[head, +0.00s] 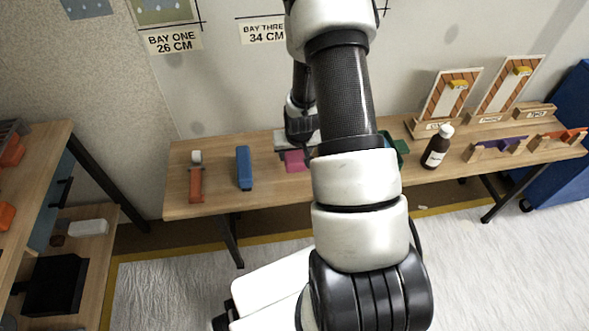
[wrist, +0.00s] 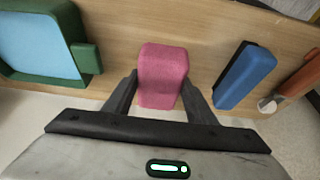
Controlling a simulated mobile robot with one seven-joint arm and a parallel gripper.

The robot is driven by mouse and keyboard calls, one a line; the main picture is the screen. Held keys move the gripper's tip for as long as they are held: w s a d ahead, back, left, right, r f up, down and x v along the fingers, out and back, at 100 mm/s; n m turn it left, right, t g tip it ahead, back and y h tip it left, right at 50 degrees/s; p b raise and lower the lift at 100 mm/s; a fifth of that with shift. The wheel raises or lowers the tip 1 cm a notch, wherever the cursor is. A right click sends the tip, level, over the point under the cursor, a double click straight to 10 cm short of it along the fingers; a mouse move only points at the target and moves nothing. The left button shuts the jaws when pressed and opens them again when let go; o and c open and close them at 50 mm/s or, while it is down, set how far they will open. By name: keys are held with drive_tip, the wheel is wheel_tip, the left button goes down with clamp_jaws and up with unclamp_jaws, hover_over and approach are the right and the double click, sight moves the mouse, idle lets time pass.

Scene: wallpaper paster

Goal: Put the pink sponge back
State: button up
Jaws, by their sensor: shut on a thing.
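The pink sponge (wrist: 162,76) sits between the two fingers of my gripper (wrist: 160,98) in the wrist view, and the fingers are shut on its sides. In the head view the sponge (head: 294,160) shows as a small pink patch over the wooden table, beside my arm. My arm hides much of the area around it there. I cannot tell whether the sponge touches the tabletop or is held just above it.
On the table (head: 220,187) lie a blue block (head: 244,168) and an orange-handled tool (head: 196,180). A green tray (wrist: 50,45) with a light blue inside is close to the sponge. A brown bottle (head: 437,150) stands further right.

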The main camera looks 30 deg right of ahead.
drive_tip(key=shift+f+b, duration=0.65)
drive_tip(key=shift+f, duration=2.35)
drive_tip(key=shift+f, duration=0.2)
drive_tip(key=o, duration=1.1)
